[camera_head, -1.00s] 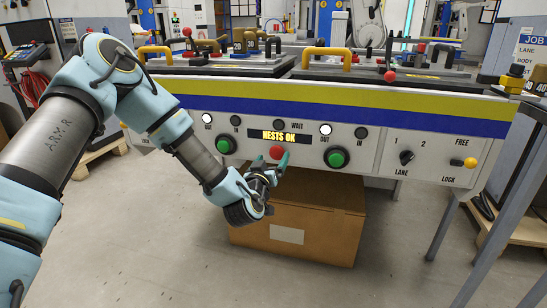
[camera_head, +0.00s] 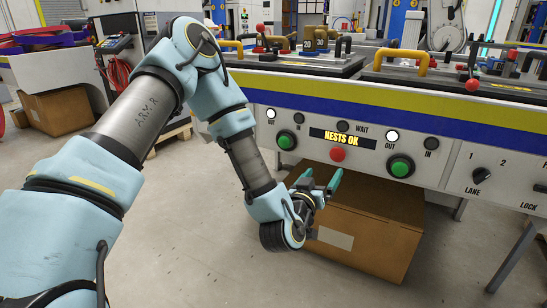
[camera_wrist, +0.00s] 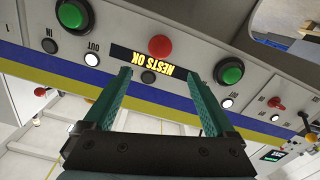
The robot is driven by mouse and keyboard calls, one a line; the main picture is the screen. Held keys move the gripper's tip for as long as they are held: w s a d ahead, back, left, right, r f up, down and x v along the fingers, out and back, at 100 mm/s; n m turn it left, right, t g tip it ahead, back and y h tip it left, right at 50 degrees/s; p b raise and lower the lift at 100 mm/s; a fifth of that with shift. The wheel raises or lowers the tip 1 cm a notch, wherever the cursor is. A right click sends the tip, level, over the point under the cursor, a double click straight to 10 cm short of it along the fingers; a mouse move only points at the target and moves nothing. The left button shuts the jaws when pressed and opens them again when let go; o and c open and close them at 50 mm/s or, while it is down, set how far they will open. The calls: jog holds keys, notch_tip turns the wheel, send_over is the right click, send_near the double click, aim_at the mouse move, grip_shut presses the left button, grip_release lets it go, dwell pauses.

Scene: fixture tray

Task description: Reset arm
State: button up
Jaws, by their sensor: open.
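My gripper (camera_head: 322,181) is open and empty in front of the fixture's front panel, below the red button (camera_head: 338,154) and apart from it. In the wrist view, the two green fingers (camera_wrist: 160,95) stand wide apart, with the "NESTS OK" display (camera_wrist: 142,63) and the red button (camera_wrist: 160,45) seen between and beyond them. The display also shows in the head view (camera_head: 343,137). My arm reaches from the left, bent at the elbow.
Green buttons (camera_head: 285,139) and (camera_head: 401,166) sit on either side of the display, with lit white OUT lamps above. A LANE knob (camera_head: 482,175) is at the right. A cardboard box (camera_head: 370,230) stands under the fixture. The floor in front is clear.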

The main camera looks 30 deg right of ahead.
jog(key=w+a+f+g+y, duration=0.15)
jog(key=w+a+y, duration=0.25)
jog(key=w+a, duration=0.5)
jog(key=w+a+g+y, duration=0.2)
jog(key=w+a+y, duration=0.3)
jog(key=a, duration=0.8)
jog(key=s+a+r+n+g+y, duration=0.2)
jog(key=s+a, duration=0.1)
jog(key=a, duration=0.6)
jog(key=s+a+r+n+g+y, duration=0.1)
jog(key=s+a+r+n+y, duration=0.15)
jog(key=a, duration=0.65)
jog(key=s+a+r+n+g+y, duration=0.1)
jog(key=s+a+n+g, duration=0.2)
jog(key=a, duration=0.5)
notch_tip(320, 180, up, 24)
jog(key=s+t+p, duration=0.1)
jog(key=p, duration=2.3)
jog(key=shift+f, duration=0.15)
